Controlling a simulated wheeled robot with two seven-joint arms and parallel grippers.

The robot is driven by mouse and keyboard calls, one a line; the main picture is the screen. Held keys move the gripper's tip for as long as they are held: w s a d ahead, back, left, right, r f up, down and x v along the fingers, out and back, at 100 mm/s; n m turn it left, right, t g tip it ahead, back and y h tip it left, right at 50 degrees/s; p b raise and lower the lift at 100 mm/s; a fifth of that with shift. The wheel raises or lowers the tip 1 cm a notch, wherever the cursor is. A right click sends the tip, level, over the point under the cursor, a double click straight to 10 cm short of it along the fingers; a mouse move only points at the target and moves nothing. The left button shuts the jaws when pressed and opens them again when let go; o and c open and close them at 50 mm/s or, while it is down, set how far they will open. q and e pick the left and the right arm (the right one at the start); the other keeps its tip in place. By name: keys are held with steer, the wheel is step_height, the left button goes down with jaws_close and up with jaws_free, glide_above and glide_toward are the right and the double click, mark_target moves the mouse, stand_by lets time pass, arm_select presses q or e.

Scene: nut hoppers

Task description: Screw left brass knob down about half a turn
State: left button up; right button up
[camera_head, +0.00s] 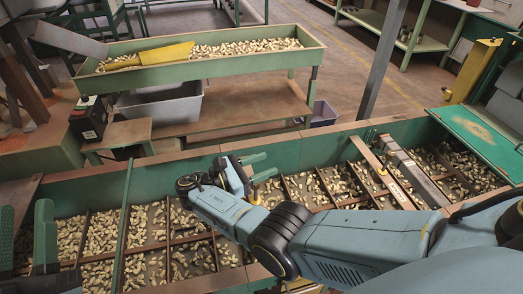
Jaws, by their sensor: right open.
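A small brass-coloured post (256,192), which looks like the left brass knob, stands at the back edge of the nut hopper, just below the fingers of my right gripper (260,167). My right gripper is open, with its two green fingers apart and pointing right. I cannot tell whether a finger touches the brass post. A second small brass-coloured part (383,170) shows by a bar further right. My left gripper (25,238) is at the lower left edge, with its two green fingers upright, apart and empty.
The long green hopper (165,167) has several compartments of nuts. Two bars (412,175) cross it at the right, and a green lid (487,135) lies beyond. Behind stands a green tray table (318,45) with a grey bin (160,105) below. My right arm covers the middle front.

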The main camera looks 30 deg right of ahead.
arm_select(q)
step_height(320, 180, down, 9)
steer(key=w+a+g+y+p, duration=0.1)
steer(key=g+y+p, duration=0.1)
steer(key=g, duration=0.4)
steer(key=shift+w+g, duration=0.3)
arm_select(e)
steer(key=shift+r, duration=1.65)
steer(key=shift+c, duration=0.3)
